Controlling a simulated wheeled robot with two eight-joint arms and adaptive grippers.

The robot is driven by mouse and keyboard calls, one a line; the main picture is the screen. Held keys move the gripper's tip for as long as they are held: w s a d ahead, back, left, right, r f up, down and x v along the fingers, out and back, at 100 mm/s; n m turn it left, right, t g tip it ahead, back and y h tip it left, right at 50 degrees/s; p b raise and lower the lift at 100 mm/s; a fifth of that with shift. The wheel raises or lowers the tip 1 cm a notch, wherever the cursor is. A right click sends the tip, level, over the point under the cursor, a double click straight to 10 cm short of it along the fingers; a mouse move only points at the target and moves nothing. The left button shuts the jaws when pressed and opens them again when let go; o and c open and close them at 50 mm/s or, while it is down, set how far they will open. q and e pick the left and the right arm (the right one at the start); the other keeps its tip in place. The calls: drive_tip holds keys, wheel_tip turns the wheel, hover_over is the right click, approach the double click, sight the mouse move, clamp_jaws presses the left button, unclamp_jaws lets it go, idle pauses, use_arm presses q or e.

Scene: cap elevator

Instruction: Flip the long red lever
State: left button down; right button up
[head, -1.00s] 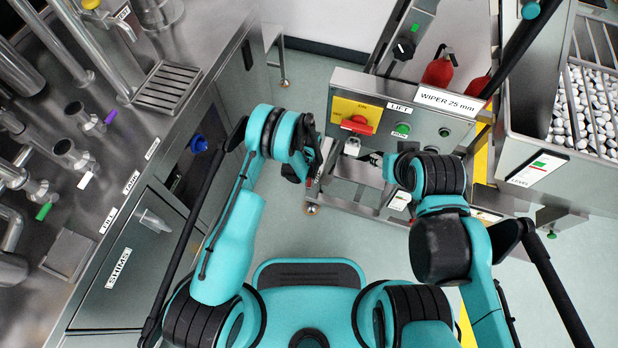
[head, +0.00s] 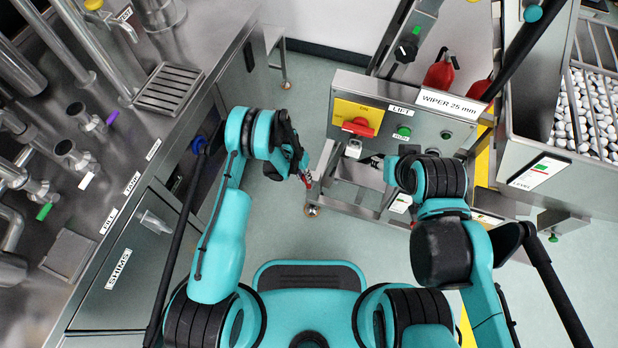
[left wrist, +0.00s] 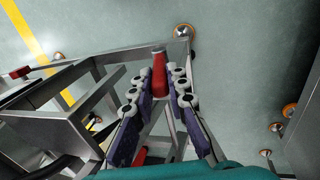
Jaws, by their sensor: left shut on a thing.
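The long red lever (left wrist: 159,68) shows in the left wrist view as a tapered red handle between the two finger rows of my left gripper (left wrist: 158,88). The gripper is shut on it. In the head view my left gripper (head: 303,174) is low beside the left end of the steel machine frame, and only a small red bit of the lever (head: 308,182) shows at its fingertips. The rest of the lever is hidden there. My right arm is folded in front of the machine; its gripper is mostly hidden and its jaws cannot be made out.
The control panel (head: 378,122) above carries a red rotary switch on a yellow plate (head: 358,120) and a green button (head: 404,131). A steel counter (head: 170,150) stands at left, a bin of white caps (head: 590,110) at right.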

use_arm(q)
drive_tip(key=shift+w+a+f+h, duration=0.15)
drive_tip(key=shift+a+f+h, duration=0.05)
drive_tip(key=shift+a+h, duration=0.45)
drive_tip(key=shift+g, duration=0.3)
drive_tip(key=c, duration=1.5)
unclamp_jaws()
drive_tip(key=shift+r, duration=0.1)
drive_tip(key=v, duration=1.1)
drive_tip(key=shift+a+r, duration=0.2)
drive_tip(key=shift+r, duration=0.15)
